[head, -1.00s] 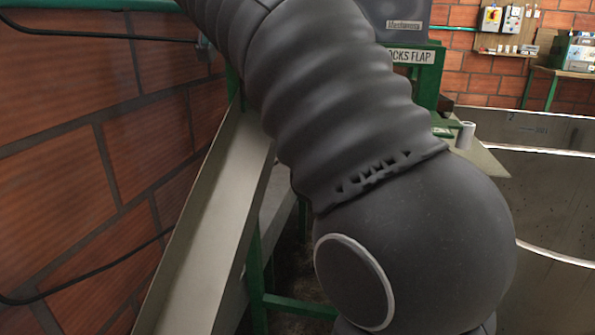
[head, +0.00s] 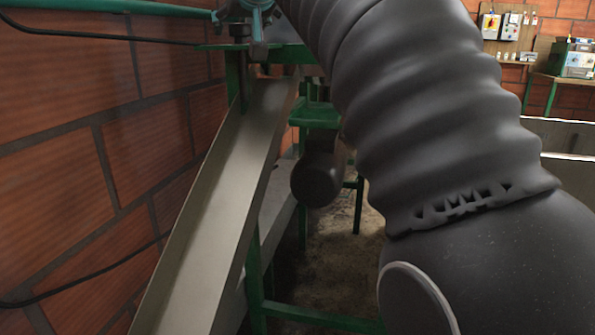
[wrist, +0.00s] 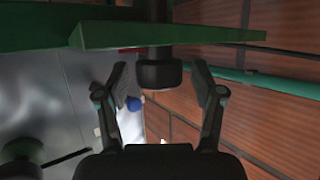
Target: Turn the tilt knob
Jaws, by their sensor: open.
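In the wrist view a short dark cylinder (wrist: 158,72) hangs under a green beam (wrist: 165,33). It looks like the tilt knob, but I cannot be sure. My gripper (wrist: 160,80) is open, with one finger on each side of this cylinder and gaps showing between. A small blue round part (wrist: 135,102) shows beside the left finger, farther off.
A long metal chute (head: 215,215) slopes down along the brick wall (head: 75,140) at the left. A green frame (head: 320,318) stands beside it. A teal pipe (head: 110,6) runs along the wall top. A workbench (head: 565,72) stands far right.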

